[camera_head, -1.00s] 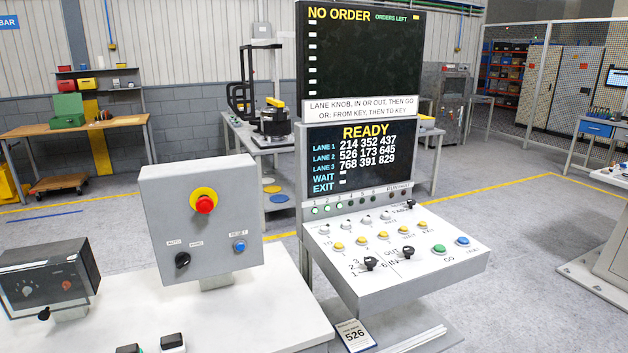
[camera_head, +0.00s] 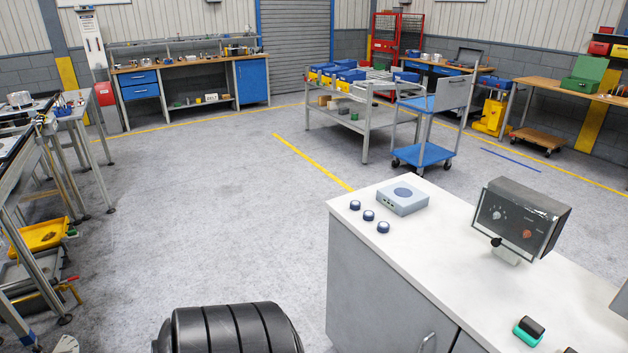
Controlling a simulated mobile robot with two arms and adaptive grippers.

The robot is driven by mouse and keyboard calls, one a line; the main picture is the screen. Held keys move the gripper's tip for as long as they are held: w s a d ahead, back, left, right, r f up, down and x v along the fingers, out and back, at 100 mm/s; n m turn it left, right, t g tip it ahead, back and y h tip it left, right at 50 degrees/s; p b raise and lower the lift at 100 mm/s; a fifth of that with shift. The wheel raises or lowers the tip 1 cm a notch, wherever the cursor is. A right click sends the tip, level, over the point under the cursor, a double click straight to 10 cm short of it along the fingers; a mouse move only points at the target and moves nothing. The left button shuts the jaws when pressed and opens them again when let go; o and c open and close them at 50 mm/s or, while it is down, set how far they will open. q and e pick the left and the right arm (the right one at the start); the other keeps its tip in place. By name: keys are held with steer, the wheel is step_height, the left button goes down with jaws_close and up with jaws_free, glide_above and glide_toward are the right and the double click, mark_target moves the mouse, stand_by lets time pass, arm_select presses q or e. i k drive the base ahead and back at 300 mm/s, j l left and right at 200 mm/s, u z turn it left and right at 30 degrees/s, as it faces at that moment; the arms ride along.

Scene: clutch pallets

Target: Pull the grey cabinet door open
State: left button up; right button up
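The grey cabinet door (camera_head: 378,282) is in the lower middle of the head view, under a white worktop. It looks shut, flush with the cabinet front. A curved metal handle (camera_head: 428,341) sits near its right edge, close to the bottom of the picture. A dark seam to the right of the handle parts it from a second grey panel. The lower part of the door is cut off by the picture edge. Neither of my grippers is in view.
On the white worktop (camera_head: 462,252) stand a grey-blue box (camera_head: 402,199), several dark round buttons and a black control box (camera_head: 520,220). A blue trolley (camera_head: 424,153) stands behind. Benches line the left side.

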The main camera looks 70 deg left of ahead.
mark_target(372, 308)
steer(key=u, duration=1.7)
